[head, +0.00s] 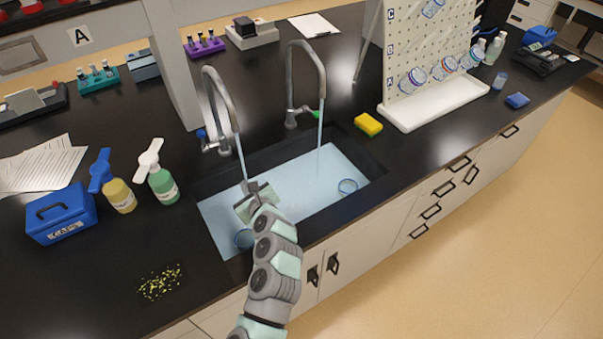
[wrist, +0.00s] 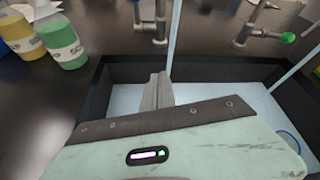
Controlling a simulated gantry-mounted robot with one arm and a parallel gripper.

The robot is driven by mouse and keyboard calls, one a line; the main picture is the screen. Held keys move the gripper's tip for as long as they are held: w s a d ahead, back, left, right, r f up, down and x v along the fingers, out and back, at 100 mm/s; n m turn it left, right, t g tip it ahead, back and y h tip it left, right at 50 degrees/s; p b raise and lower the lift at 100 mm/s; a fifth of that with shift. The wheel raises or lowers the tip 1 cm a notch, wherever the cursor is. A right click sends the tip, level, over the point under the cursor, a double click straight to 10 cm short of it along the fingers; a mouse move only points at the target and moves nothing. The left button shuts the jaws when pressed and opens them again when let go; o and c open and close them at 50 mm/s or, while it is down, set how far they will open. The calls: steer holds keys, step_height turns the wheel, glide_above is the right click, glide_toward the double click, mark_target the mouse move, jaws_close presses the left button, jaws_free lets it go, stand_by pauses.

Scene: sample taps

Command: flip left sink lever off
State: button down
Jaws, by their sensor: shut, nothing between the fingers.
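The left sink tap (head: 222,105) is a grey gooseneck with a blue lever (head: 202,134) on the left of its base. A stream of water runs from its spout into the sink (head: 300,205). In the wrist view the left tap's base (wrist: 152,25) stands beyond my fingers, and I cannot clearly make out its blue lever there. My gripper (head: 248,187) is shut and empty over the sink, in front of the left tap and apart from its lever. Its closed fingers (wrist: 158,90) show in the wrist view.
The right tap (head: 291,85) has a green lever (head: 314,114) and also runs water. A yellow sponge (head: 368,124) lies right.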

steer(key=d+r+n+t+h+p, duration=0.2)
steer(key=d+r+h+p, duration=0.1)
steer(key=d, duration=0.5)
steer(key=s+d+r+n+t+h+p, duration=0.1)
steer(key=d+r+t+h+p, duration=0.2)
steer(key=d, duration=0.4)
steer(key=shift+d+r+n+t+h+p, duration=0.35)
steer(key=shift+h+p, duration=0.3)
steer(key=shift+h, duration=0.25)
steer(key=shift+d, duration=0.1)
